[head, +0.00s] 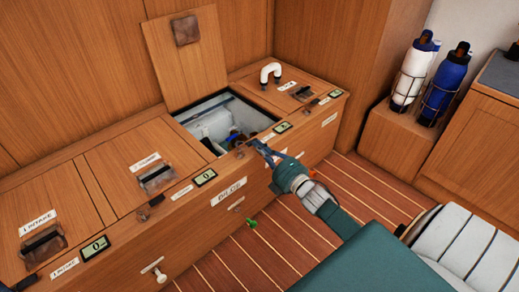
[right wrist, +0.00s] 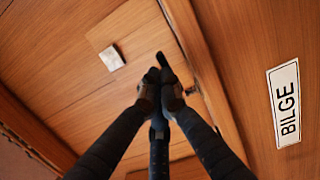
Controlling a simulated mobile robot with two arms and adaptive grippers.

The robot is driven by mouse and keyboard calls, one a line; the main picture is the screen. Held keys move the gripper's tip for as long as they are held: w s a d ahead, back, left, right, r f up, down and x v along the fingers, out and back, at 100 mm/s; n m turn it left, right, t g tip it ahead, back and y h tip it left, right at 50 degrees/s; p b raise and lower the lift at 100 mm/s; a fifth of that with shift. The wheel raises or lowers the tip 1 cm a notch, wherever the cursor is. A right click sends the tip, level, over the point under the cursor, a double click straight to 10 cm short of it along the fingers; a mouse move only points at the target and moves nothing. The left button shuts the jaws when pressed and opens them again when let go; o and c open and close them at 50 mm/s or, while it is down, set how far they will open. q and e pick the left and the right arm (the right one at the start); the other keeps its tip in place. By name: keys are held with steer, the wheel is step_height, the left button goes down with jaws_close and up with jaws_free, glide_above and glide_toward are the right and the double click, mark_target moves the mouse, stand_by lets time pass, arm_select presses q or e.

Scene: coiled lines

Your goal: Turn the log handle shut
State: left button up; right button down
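I cannot read a label that says log, so I cannot tell which handle is the log one. On the locker front in the head view are a white T-shaped handle (head: 158,272) at lower left and a green handle (head: 251,224) below the BILGE label (head: 229,191). My right gripper (head: 262,148) is at the front top edge of the open compartment, above and right of that label. In the right wrist view its dark fingers (right wrist: 165,75) are together, their tips close to a small dark fitting at a panel edge. Nothing held shows.
The raised lid (head: 186,58) stands behind the open bilge compartment (head: 215,122). A white bent pipe (head: 271,72) stands on the right-hand locker top. Bottles in wire racks (head: 437,85) stand at right. The striped floor (head: 225,262) in front is clear.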

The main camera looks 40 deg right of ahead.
steer(key=shift+w, duration=0.25)
steer(key=shift+w+d+r+p, duration=0.2)
steer(key=shift+w+p, duration=0.1)
steer(key=shift+w, duration=0.35)
steer(key=shift+d+r, duration=0.1)
steer(key=shift+r, duration=0.05)
steer(key=shift+d, duration=0.1)
